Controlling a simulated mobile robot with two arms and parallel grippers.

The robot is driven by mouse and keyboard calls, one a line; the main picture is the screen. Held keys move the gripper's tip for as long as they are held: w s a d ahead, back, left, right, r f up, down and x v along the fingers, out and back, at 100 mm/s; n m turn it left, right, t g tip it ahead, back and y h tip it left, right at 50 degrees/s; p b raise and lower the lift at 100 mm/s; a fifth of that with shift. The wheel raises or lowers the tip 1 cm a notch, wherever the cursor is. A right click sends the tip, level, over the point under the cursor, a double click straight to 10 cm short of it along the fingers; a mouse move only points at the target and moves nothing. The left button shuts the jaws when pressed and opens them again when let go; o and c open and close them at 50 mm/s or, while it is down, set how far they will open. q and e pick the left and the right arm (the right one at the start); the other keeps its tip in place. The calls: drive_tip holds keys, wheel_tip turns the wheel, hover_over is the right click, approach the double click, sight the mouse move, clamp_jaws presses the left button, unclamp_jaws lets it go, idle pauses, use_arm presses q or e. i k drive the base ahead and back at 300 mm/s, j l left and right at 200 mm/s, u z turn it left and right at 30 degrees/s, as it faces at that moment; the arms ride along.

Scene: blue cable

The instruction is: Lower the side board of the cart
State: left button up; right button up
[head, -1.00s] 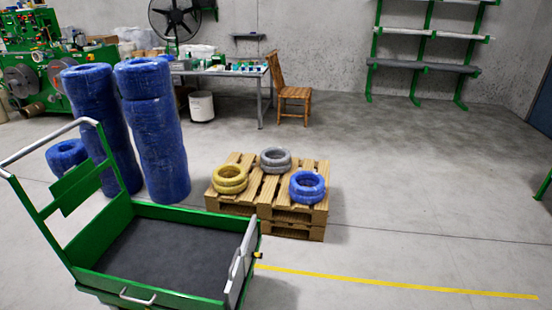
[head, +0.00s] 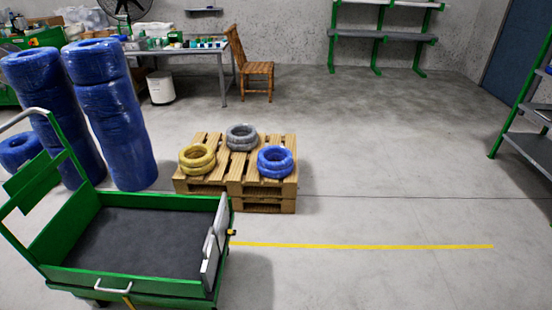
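The green cart (head: 60,277) stands at the lower left in the head view, with a dark flat bed (head: 140,240) and a push handle on its left side. Its near side has a green board with a white handle (head: 114,287). At the cart's right end a grey-white board (head: 215,250) stands upright, with a small black and yellow part (head: 231,232) at its outer edge. The bed looks empty. Neither of my grippers shows in the head view.
A wooden pallet (head: 236,188) with yellow, grey and blue cable coils stands behind the cart. Tall blue coil stacks (head: 115,120) stand behind the cart at left. A green shelf rack (head: 520,130) is at right. The floor right of the cart is clear, with a yellow line (head: 370,246).

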sight(108, 282)
drive_tip(key=u, duration=1.5)
